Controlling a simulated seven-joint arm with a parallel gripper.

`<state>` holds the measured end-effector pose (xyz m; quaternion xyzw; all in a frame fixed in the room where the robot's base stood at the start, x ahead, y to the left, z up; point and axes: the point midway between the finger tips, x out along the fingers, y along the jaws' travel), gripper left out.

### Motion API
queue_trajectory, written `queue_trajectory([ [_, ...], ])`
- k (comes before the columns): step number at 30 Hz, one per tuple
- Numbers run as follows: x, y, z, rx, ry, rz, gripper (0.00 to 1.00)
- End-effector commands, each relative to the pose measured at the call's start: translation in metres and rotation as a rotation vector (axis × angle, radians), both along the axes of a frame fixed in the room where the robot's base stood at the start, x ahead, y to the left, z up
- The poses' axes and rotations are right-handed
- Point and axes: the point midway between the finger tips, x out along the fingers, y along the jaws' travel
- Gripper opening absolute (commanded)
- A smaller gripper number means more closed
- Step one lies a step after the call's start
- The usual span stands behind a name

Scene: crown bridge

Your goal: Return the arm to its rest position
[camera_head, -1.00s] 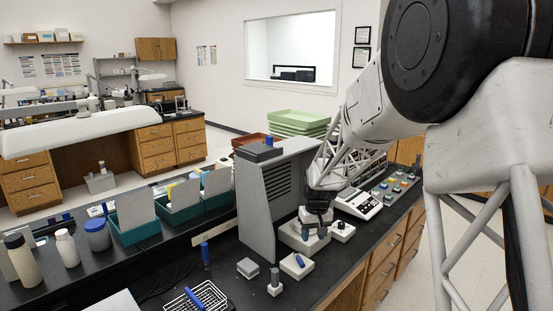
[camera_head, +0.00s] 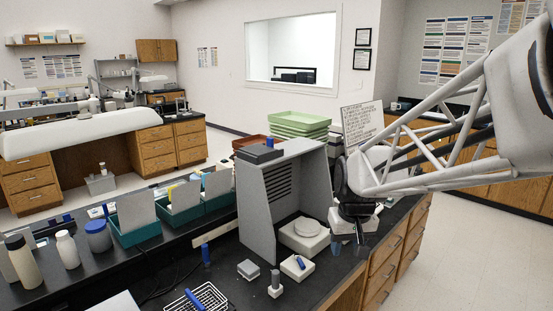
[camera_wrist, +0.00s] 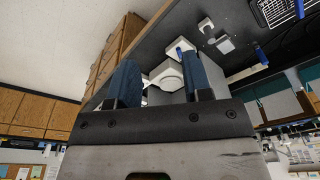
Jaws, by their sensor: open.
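My gripper (camera_head: 348,250) hangs at the right end of my arm's reach in the head view, over the bench's front edge and right of the grey hood. In the wrist view my gripper (camera_wrist: 160,95) shows two blue fingers set wide apart with nothing held between them.
A white block with a blue item (camera_head: 297,267), a small grey block (camera_head: 248,269) and a wire basket (camera_head: 208,298) sit on the black bench. Teal bins (camera_head: 140,232) and several bottles stand at left. Green trays (camera_head: 298,124) are stacked behind. The floor at right is clear.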

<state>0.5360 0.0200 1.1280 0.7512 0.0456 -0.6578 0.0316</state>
Motion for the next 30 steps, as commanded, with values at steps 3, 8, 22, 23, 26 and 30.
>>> queue_trajectory([
  [3,-0.030,-0.004,0.009,-0.001,-0.016,-0.017,0.45],
  [8,-0.067,-0.009,0.016,-0.004,-0.032,-0.038,0.45],
  [22,-0.175,-0.020,0.019,-0.011,-0.080,-0.102,0.45],
  [23,-0.181,-0.021,0.018,-0.011,-0.083,-0.105,0.45],
  [26,-0.198,-0.022,0.015,-0.012,-0.091,-0.117,0.45],
  [30,-0.214,-0.023,0.013,-0.013,-0.098,-0.126,0.45],
])
